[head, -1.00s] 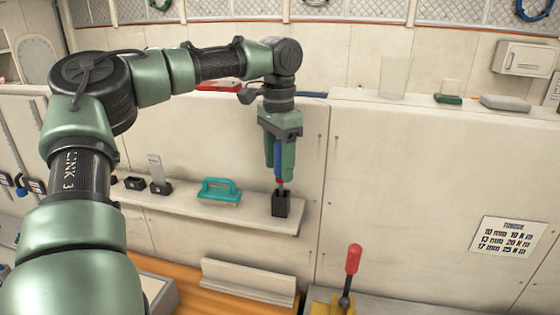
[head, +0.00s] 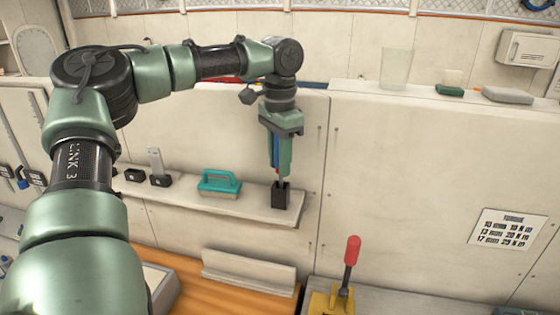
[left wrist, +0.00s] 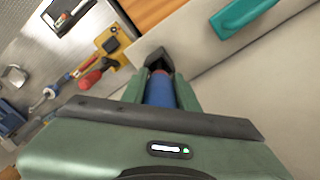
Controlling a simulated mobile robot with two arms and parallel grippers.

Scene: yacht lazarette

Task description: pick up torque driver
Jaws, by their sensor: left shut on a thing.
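The torque driver (left wrist: 160,90) shows in the left wrist view as a blue handle with a bit of red at its end. My left gripper (head: 279,172) is shut on it, with the fingers on both sides of the handle. In the head view the fingers mostly hide the driver. Its shaft points down into the black holder (head: 280,196) at the right end of the narrow shelf. The driver stands about upright, and its lower end is hidden in the holder. My right gripper is not in view.
A red-handled lever (head: 351,250) on a yellow base rises below right. A clear cup (head: 397,68) stands on the upper ledge.

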